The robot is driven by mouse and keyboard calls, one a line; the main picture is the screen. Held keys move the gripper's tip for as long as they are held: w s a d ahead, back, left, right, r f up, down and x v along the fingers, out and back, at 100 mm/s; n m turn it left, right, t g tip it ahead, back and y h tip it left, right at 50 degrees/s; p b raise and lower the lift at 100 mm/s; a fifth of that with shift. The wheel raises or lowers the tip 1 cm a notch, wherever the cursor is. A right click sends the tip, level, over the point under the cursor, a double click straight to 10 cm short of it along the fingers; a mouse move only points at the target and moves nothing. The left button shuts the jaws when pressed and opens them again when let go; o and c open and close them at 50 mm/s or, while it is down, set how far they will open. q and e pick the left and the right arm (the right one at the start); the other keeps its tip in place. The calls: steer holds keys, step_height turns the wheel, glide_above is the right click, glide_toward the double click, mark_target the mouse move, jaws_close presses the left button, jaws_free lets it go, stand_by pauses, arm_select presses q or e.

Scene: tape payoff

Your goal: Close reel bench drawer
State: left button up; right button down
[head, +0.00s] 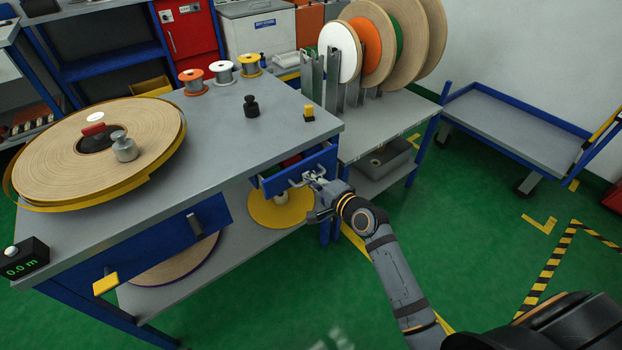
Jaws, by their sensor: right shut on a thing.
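The reel bench (215,135) has a grey top and blue frame. Its small blue drawer (326,163) is at the right end of the near side, below the top. The drawer stands partly open, and something red and dark green shows inside it. My right gripper (309,181) is at the drawer front, shut on the drawer's handle (296,183). The gripper's fingers hide part of the handle. My left gripper is not in view.
A large tape reel (60,150) with a metal weight (124,148) lies on the bench's left. A reel rack is behind right. Green floor is open at the right.

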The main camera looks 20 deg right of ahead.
mark_target(303, 171)
steer(key=w, duration=0.1)
steer(key=w+a, duration=0.1)
steer(key=w, duration=0.1)
steer(key=shift+w+a+r, duration=0.1)
steer(key=shift+w+a, duration=0.1)
steer(key=shift+w, duration=0.25)
steer(key=c, duration=1.7)
jaws_free()
steer(key=shift+c, duration=0.2)
steer(key=shift+s, duration=0.1)
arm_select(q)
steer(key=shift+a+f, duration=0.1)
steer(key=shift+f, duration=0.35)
arm_select(e)
steer(key=v, duration=1.2)
